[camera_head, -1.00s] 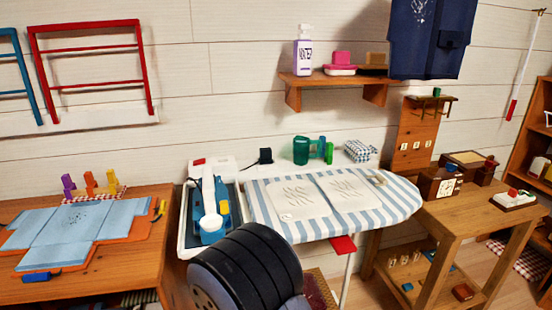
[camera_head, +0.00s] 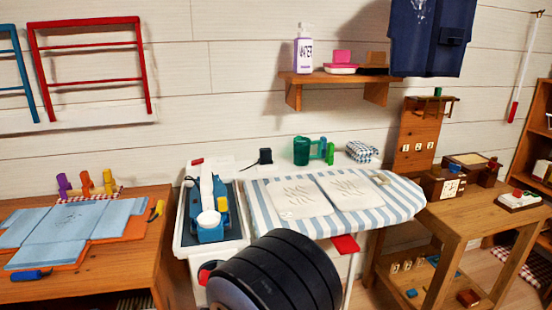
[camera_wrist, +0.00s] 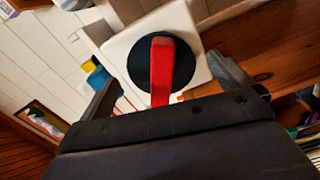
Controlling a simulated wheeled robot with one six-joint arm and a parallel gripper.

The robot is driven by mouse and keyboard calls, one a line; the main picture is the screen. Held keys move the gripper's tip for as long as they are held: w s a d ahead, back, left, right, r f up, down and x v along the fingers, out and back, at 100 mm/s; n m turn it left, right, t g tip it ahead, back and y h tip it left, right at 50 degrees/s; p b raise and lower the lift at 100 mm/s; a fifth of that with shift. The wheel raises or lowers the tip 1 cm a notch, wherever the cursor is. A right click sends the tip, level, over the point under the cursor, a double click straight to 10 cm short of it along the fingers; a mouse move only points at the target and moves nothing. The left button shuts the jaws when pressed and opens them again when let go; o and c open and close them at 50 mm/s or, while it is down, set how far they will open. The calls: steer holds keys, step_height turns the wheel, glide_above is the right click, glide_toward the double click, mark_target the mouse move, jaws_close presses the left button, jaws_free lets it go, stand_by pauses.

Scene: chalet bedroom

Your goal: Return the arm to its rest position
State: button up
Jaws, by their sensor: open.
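My gripper (camera_wrist: 164,76) shows in the wrist view with its two dark fingers apart. No object is held between them. Beyond and between the fingers, a red lever (camera_wrist: 161,68) crosses a round black dial on a white panel (camera_wrist: 126,47). I cannot tell whether a finger touches it. In the head view my dark arm covers the lower middle, and my gripper is hidden there. The red and black dial (camera_head: 207,272) shows just left of my arm, on the front of the white unit.
A blue iron (camera_head: 208,228) rests on the white unit, left of the striped ironing board (camera_head: 268,216). A table with blue folding panels (camera_head: 62,222) is at left. A wooden table (camera_head: 478,222) stands at right. A shelf (camera_head: 335,78) hangs above.

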steer(key=shift+a+f+m+b, duration=0.1)
steer(key=shift+m+b, duration=0.7)
steer(key=shift+m, duration=1.05)
steer(key=shift+f+m+b, duration=0.1)
steer(key=shift+m+b, duration=0.65)
steer(key=shift+m, duration=1.1)
